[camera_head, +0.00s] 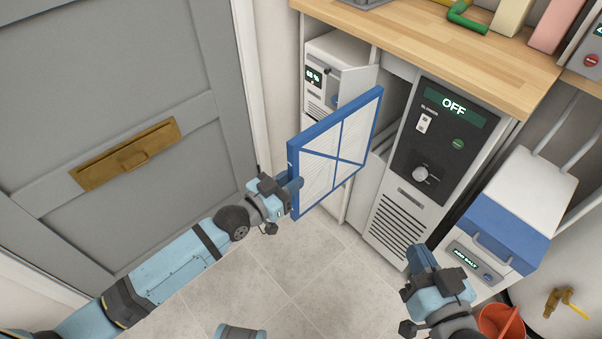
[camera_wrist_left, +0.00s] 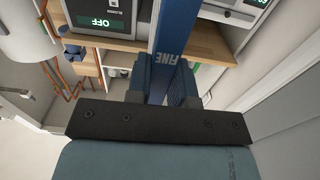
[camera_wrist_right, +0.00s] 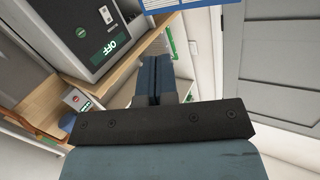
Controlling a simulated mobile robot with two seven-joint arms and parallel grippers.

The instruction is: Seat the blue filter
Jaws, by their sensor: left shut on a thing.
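The blue filter (camera_head: 334,154) is a square blue frame with white pleated media and blue cross bars. My left gripper (camera_head: 290,186) is shut on its near left edge and holds it upright in the air, in front of the open cabinet bay. In the left wrist view the filter's edge (camera_wrist_left: 174,38) runs up between the fingers and reads "FINE". My right gripper (camera_head: 421,258) is low at the right, apart from the filter, in front of the grey machine. In the right wrist view its fingers (camera_wrist_right: 153,82) look closed together with nothing between them.
The grey machine (camera_head: 403,205) shows "OFF". A small unit with a display (camera_head: 314,76) stands behind the filter, partly hidden. A wooden counter (camera_head: 470,62) runs above. A blue-and-white box (camera_head: 508,232) and a red bucket (camera_head: 501,322) are at the right. A grey door (camera_head: 90,70) is at the left.

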